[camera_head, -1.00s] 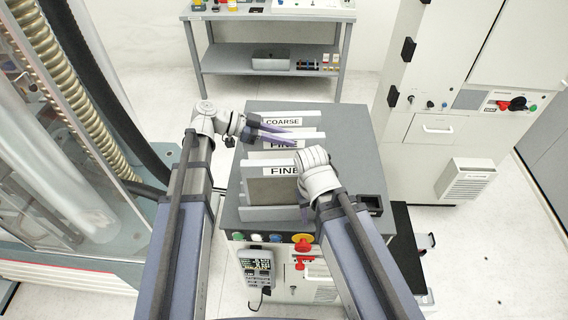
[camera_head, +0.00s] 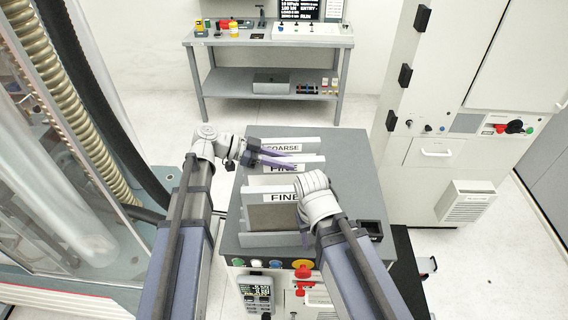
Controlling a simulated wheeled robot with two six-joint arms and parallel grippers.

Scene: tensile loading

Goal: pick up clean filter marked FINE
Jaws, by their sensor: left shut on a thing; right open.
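Three upright filter panels stand in a row on the grey bench top. The rear one is marked COARSE (camera_head: 281,148). The middle one is marked FINE (camera_head: 308,168), and the front one is also marked FINE (camera_head: 283,197), with a grey-brown panel (camera_head: 272,217) below its label. My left gripper (camera_head: 292,163) reaches in from the left and is shut at the top of the middle FINE filter, its purple fingers partly covering the label. My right gripper (camera_head: 305,238) is open beside the right side of the front FINE filter; its wrist hides most of it.
A small black holder (camera_head: 371,230) sits at the bench's right edge (camera_head: 358,180). Coloured buttons (camera_head: 277,264) line the bench front. A white cabinet (camera_head: 440,150) stands right, a clear-walled machine (camera_head: 60,170) left. A shelf table (camera_head: 270,42) stands at the back.

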